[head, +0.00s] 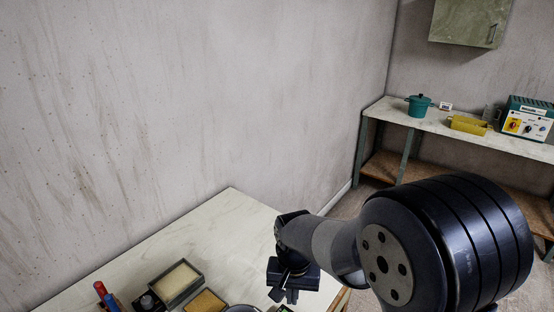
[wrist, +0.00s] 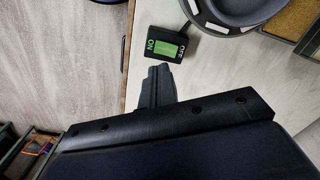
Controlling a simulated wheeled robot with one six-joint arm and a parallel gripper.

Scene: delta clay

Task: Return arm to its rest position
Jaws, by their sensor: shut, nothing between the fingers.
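My arm reaches across the lower right of the head view, with its large dark joint in front. My gripper (head: 288,297) hangs over the right part of the near table (head: 215,225). Its fingers are shut and hold nothing. In the wrist view the closed fingers (wrist: 157,75) point toward a small black switch box (wrist: 166,45) with a green face marked ON and OFF. The fingertips lie just below the box in the picture; I cannot tell whether they touch it.
On the near table stand a tray with a pale filling (head: 176,282), a tan tray (head: 205,302), and red and blue handles (head: 103,293). A round grey dish (wrist: 235,12) sits beside the switch box.

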